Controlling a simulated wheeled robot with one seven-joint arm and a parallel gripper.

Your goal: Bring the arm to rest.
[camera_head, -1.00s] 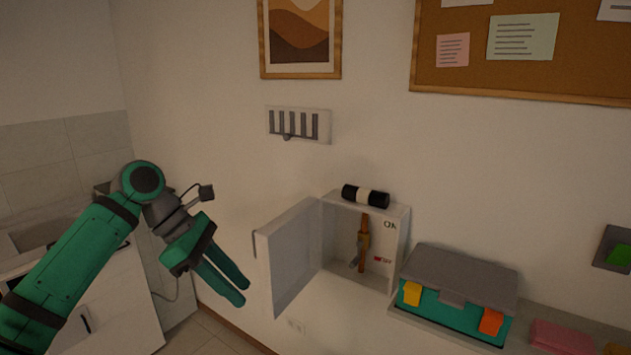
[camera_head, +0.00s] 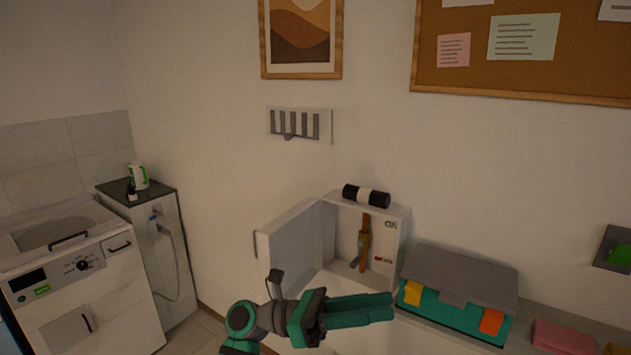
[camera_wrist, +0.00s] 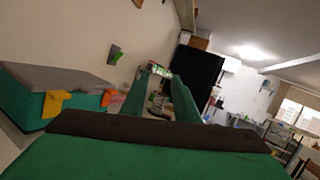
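My gripper (camera_head: 392,306) is in front of the open wall box, low in the head view, its green fingers pointing right towards the teal toolbox. The fingers stand apart, with a gap between them. The wrist view also shows the gap between the fingers (camera_wrist: 160,74), and nothing is held there. In the picture, the fingertips overlap the toolbox's left end; I cannot tell how far apart they are in depth.
The open wall box (camera_head: 335,240) has its door (camera_head: 290,240) swung out left. The teal toolbox (camera_head: 460,308) with a grey lid stands on a shelf to the right.

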